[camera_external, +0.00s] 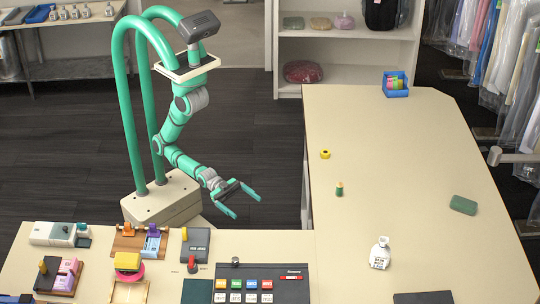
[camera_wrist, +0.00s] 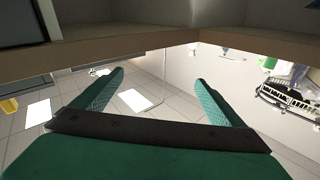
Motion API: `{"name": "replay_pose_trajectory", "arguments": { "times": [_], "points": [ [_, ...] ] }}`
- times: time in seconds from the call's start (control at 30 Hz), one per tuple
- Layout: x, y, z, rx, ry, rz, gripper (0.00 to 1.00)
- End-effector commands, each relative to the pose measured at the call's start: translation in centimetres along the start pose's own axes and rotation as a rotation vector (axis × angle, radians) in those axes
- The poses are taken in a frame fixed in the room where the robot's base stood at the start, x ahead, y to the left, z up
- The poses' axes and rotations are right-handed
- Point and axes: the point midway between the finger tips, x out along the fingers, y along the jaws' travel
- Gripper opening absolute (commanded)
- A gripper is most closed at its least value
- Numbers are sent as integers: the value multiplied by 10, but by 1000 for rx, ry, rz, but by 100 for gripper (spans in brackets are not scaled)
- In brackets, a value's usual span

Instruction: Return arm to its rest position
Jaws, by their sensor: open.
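My gripper (camera_external: 243,202) is open and empty, its two green fingers spread apart. In the external view it hangs over the dark floor beside the inner corner of the L-shaped counter, left of the counter's right arm. In the wrist view the two fingers of my gripper (camera_wrist: 160,95) reach up into the picture with nothing between them. My arm runs down from its green column in a bent pose.
The counter (camera_external: 400,145) holds a blue bin (camera_external: 395,84), a yellow roll (camera_external: 325,154), a small green-and-tan piece (camera_external: 339,189), a green block (camera_external: 463,205) and a white bottle (camera_external: 380,253). A keypad panel (camera_external: 262,284) lies in front. Garments (camera_external: 515,60) hang at right.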

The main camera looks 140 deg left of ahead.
Motion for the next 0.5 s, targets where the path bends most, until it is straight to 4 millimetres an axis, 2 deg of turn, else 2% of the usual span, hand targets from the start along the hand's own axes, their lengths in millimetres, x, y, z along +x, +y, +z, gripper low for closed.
{"name": "replay_pose_trajectory", "arguments": {
  "times": [0.03, 0.2, 0.5],
  "points": [
    [-18, -4, 11, -18, -28, -6, 92],
    [-73, -16, 33, -66, -99, -22, 92],
    [-169, -34, 54, -119, -235, -38, 92]
  ]
}}
